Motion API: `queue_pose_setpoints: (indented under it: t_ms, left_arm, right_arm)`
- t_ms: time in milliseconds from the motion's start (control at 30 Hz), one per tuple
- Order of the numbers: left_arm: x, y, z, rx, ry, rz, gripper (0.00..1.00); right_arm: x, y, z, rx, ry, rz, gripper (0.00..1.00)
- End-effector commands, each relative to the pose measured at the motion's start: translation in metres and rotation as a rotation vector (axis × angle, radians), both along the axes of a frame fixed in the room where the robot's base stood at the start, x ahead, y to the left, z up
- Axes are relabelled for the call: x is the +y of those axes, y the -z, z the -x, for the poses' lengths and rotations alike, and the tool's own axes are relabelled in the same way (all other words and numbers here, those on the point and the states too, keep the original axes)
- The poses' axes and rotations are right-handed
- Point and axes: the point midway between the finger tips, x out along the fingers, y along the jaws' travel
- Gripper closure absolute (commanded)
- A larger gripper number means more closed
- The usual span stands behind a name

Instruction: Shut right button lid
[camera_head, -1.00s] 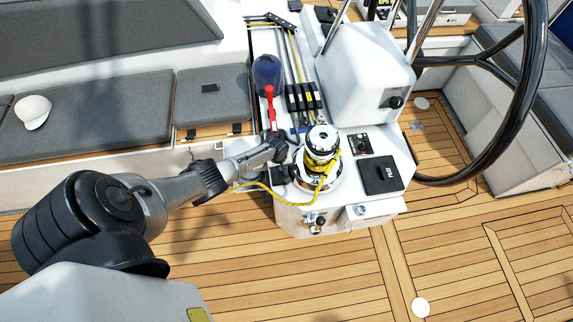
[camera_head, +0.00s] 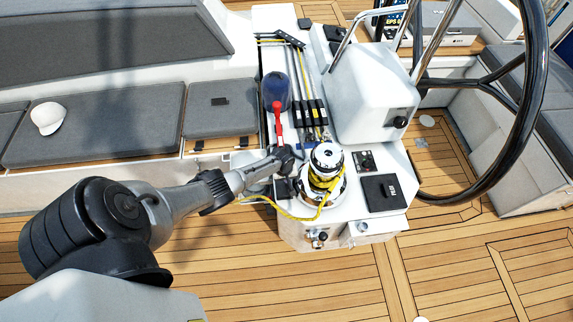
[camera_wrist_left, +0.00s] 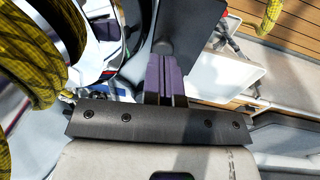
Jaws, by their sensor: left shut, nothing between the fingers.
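My left gripper (camera_head: 284,158) is shut and empty, at the left side of the winch with the yellow rope (camera_head: 327,165). In the left wrist view its closed fingers (camera_wrist_left: 165,77) point at a dark flat panel (camera_wrist_left: 190,25), close beyond the tips; I cannot tell whether they touch. This panel may be the raised button lid. In the head view a small dark flap (camera_head: 284,189) shows beside the winch, just below the gripper, partly hidden. I cannot tell its angle, and the button is not visible. My right gripper is out of view.
The rope-wound drum (camera_wrist_left: 40,45) stands close to the left of the fingers in the wrist view. A red-handled winch crank (camera_head: 277,115) rises behind the gripper. A black square panel (camera_head: 383,193) lies right of the winch. The steering wheel (camera_head: 520,120) is farther right.

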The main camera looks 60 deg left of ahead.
Motion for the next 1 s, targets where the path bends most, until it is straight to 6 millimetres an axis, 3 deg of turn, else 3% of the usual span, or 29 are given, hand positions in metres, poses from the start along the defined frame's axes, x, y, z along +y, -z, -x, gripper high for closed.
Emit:
queue_pose_setpoints:
  t_ms: [33, 100, 500, 733, 1000]
  left_arm:
    - [-0.001, -0.016, 0.000, -0.001, 0.000, 0.000, 1.00]
    - [-0.001, -0.026, 0.000, 0.000, 0.000, 0.001, 1.00]
    - [-0.004, -0.090, 0.004, 0.000, 0.003, 0.000, 1.00]
    - [-0.004, -0.109, 0.005, 0.001, 0.003, -0.001, 1.00]
    - [-0.005, -0.116, 0.005, 0.001, 0.002, -0.001, 1.00]
  right_arm:
    - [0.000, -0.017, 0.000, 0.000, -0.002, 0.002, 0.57]
    - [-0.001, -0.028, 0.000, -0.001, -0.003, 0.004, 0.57]
    - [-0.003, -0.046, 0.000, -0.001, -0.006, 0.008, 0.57]
    - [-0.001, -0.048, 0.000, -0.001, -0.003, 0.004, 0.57]
    - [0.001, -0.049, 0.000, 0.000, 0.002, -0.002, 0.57]
